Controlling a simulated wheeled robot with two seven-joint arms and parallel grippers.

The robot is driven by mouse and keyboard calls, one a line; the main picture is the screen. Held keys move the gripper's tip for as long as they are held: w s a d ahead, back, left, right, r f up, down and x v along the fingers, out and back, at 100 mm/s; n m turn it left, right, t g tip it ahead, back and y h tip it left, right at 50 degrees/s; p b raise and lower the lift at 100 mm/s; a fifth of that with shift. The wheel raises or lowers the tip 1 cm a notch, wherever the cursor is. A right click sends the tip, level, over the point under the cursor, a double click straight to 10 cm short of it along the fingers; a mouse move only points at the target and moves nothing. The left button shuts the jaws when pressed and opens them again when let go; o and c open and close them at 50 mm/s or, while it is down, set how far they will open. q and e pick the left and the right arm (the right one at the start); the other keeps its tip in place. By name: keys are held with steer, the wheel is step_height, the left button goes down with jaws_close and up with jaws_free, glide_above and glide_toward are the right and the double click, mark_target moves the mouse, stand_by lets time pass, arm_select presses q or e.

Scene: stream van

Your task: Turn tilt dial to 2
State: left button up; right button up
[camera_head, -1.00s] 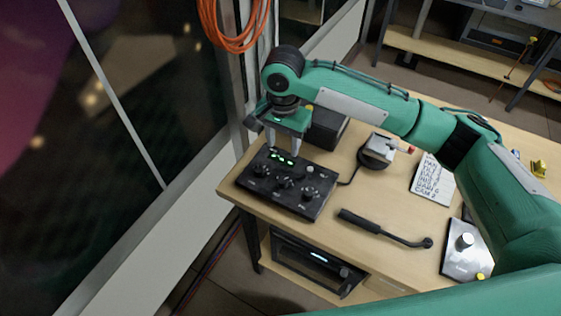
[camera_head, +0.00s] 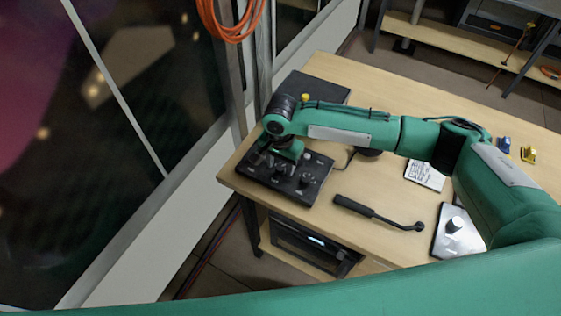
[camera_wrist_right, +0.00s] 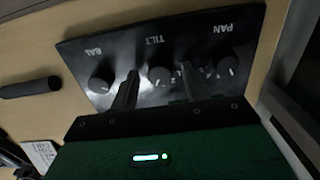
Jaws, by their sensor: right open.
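The black control box (camera_head: 312,190) stands at the near left of the wooden table. In the right wrist view its face (camera_wrist_right: 200,38) carries the labels BAL, TILT and PAN, upside down. The tilt dial (camera_wrist_right: 160,76) is a dark round knob in the middle, between the BAL dial (camera_wrist_right: 101,82) and the PAN dial (camera_wrist_right: 228,66). My right gripper (camera_wrist_right: 157,80) is open, with one finger on each side of the tilt dial. I cannot tell whether they touch it. In the head view my right gripper (camera_head: 270,165) is low over the box. My left gripper is out of view.
A black handle with a bent rod (camera_head: 380,214) lies right of the box. A paper sheet with writing (camera_head: 424,175) and a metal plate with a knob (camera_head: 460,232) lie further right. The window wall (camera_head: 190,205) is close on the left.

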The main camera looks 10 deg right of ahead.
steer(key=c, duration=1)
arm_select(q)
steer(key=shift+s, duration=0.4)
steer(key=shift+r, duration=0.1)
